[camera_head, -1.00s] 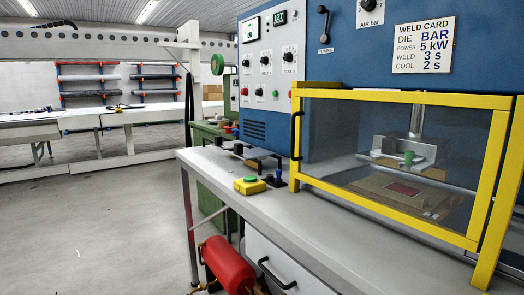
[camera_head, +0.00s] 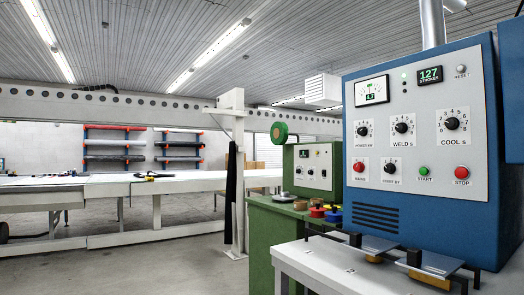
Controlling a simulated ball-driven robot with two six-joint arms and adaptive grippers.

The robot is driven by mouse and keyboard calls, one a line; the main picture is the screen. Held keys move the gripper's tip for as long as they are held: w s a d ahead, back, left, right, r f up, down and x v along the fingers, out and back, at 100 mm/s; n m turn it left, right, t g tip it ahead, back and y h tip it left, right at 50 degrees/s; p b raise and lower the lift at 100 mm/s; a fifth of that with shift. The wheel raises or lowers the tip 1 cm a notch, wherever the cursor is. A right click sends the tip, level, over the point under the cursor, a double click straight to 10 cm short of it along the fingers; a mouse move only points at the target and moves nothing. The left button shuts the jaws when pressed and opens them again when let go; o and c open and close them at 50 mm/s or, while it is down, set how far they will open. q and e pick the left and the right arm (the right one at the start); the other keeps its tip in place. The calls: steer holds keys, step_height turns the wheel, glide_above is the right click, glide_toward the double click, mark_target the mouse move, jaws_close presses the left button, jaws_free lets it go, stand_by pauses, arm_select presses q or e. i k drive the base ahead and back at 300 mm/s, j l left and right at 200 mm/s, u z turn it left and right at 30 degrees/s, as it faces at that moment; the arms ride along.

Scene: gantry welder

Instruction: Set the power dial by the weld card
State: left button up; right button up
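The power dial (camera_head: 363,130) is a small black knob on a white plate, at the left of the upper row on the grey control panel (camera_head: 425,150). Its label is small but seems to read POWER kW; its pointer setting is too small to read. A meter (camera_head: 371,92) above the power dial has a green digital readout that looks like 4.7. The weld card is out of view now; the earlier frame shows it reading POWER 5 kW. Neither gripper is in view.
Lower on the panel are red and black knobs, a green START button (camera_head: 424,170) and a red STOP button (camera_head: 462,172). Metal pieces (camera_head: 375,244) lie on the bench (camera_head: 318,262) below. A green machine (camera_head: 312,172) stands left behind it. Open floor lies at left.

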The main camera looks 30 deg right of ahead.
mark_target(362, 131)
steer(key=i+j+u, duration=0.1)
steer(key=i, duration=2.1)
steer(key=i+z, duration=0.35)
steer(key=i, duration=0.2)
steer(key=i+j+z, duration=0.2)
steer(key=i+z, duration=0.2)
steer(key=i, duration=0.1)
